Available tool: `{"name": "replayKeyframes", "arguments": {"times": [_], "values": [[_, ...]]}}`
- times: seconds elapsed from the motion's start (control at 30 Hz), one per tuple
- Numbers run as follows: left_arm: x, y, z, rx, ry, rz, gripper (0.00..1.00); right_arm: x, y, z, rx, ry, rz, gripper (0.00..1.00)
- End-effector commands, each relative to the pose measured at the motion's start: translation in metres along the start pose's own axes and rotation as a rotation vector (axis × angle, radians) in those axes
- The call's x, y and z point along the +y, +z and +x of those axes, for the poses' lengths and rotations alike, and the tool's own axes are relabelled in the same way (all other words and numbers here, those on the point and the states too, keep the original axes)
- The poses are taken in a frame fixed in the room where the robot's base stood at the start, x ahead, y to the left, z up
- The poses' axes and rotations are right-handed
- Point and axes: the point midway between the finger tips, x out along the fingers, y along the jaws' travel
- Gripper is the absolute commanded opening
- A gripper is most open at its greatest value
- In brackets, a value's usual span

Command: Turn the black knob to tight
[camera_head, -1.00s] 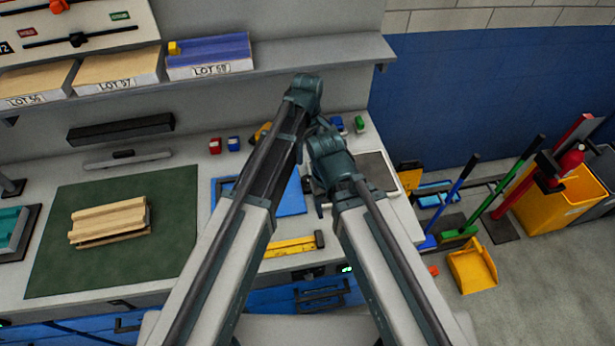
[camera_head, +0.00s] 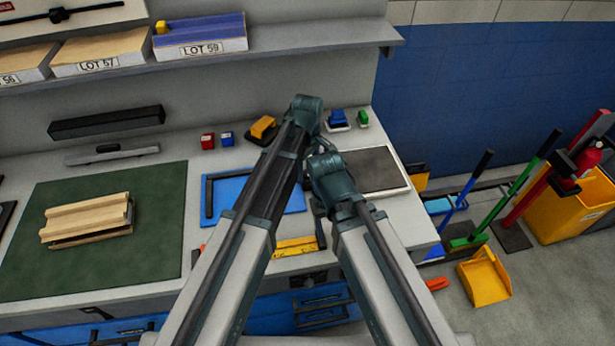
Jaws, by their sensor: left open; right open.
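The black knob (camera_head: 57,15) sits on a dark bar on the pale panel above the shelf, at the top left edge of the picture. Its scale and any tight mark are not clear here. My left gripper (camera_head: 321,146) is far to the right of it and lower, over the bench, partly hidden by my arms. My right gripper (camera_head: 318,222) is lower still, mostly hidden behind its arm. Both are open, and I see nothing held in either.
The shelf (camera_head: 320,38) carries lot trays, including LOT 59 (camera_head: 200,48). On the bench lie a green mat (camera_head: 70,262) with wooden pieces (camera_head: 88,220), a blue tray (camera_head: 222,205) and small coloured blocks. A yellow bin (camera_head: 560,205) and brooms stand at the right.

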Motion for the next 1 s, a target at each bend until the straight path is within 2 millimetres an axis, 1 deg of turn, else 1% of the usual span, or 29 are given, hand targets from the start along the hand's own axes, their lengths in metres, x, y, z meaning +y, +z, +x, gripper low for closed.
{"name": "replayKeyframes", "arguments": {"times": [0.03, 0.33, 0.47, 0.5, 0.57, 0.6, 0.67, 0.7, 0.77, 0.8, 1.0], "values": [[0.0000, 0.0000, 0.0053, 0.000, 0.000, 0.000, 0.79, -0.0005, -0.0003, 0.0053, 0.000, 0.000, 0.000, 0.63], [0.0000, 0.0000, 0.0046, 0.000, 0.000, 0.000, 0.79, -0.0004, -0.0003, 0.0046, 0.000, 0.000, 0.000, 0.63], [0.0000, 0.0000, 0.0046, 0.000, 0.000, 0.000, 0.55, -0.0004, -0.0003, 0.0046, 0.000, 0.000, 0.000, 0.63], [0.0000, 0.0000, 0.0046, 0.000, 0.000, 0.000, 0.48, -0.0004, -0.0003, 0.0046, 0.000, 0.000, 0.000, 0.63], [0.0000, 0.0000, 0.0046, 0.000, 0.000, 0.000, 0.37, -0.0004, -0.0003, 0.0046, 0.000, 0.000, 0.000, 0.63], [0.0000, 0.0000, 0.0046, 0.000, 0.000, 0.000, 0.30, -0.0004, -0.0003, 0.0046, 0.000, 0.000, 0.000, 0.63], [0.0000, 0.0000, 0.0047, 0.000, 0.000, 0.000, 0.19, -0.0004, -0.0003, 0.0046, 0.000, 0.000, 0.000, 0.63], [0.0000, 0.0000, 0.0047, 0.000, 0.000, 0.000, 0.12, -0.0004, -0.0003, 0.0046, 0.000, 0.000, 0.000, 0.63], [0.0001, 0.0000, 0.0047, 0.000, 0.000, 0.000, 0.01, -0.0004, -0.0003, 0.0046, 0.000, 0.000, 0.000, 0.63], [0.0000, 0.0000, 0.0047, 0.000, 0.000, 0.000, 0.00, -0.0005, -0.0003, 0.0046, 0.000, 0.000, 0.000, 0.63], [0.0000, 0.0001, 0.0047, 0.000, 0.000, 0.015, 0.00, -0.0005, -0.0003, 0.0047, 0.000, 0.000, 0.000, 0.63]]}}
